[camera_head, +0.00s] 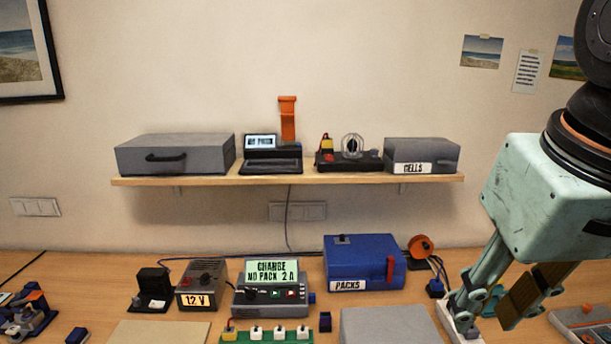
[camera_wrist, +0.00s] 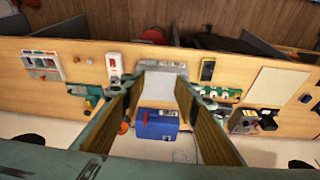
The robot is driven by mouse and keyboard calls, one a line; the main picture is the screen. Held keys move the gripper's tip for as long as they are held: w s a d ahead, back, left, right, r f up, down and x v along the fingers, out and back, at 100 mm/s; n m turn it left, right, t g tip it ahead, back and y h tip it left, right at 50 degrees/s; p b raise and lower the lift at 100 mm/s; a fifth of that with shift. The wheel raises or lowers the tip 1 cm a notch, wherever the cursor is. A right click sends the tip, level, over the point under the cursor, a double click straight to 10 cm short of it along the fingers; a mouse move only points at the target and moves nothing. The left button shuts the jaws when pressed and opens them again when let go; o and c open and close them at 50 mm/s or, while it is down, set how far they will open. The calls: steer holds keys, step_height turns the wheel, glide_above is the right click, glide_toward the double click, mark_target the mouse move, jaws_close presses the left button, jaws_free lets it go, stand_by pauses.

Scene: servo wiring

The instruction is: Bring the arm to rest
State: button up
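My gripper (camera_head: 489,314) hangs fingers-down at the right of the head view, over the right part of the workbench. Its two brown-padded fingers are apart. In the wrist view my gripper (camera_wrist: 162,77) is open, with nothing held between the fingers. The bench shows beyond the gap, with a grey flat panel (camera_wrist: 165,88) and the blue PACKS box (camera_wrist: 157,122) in line with it. The exact height of the fingertips above the bench cannot be told.
The blue PACKS box (camera_head: 362,263) and an orange reel (camera_head: 420,246) with cable stand left of my gripper. A white device (camera_head: 459,327) lies near the left finger. A shelf (camera_head: 330,179) holds several devices and cases.

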steer(key=s+a+f, duration=0.2)
steer(key=s+f, duration=0.1)
steer(key=s, duration=0.3)
steer(key=shift+s+f+b, duration=0.15)
steer(key=shift+f+b, duration=0.05)
steer(key=shift+b, duration=0.25)
steer(key=shift+a+f, duration=0.1)
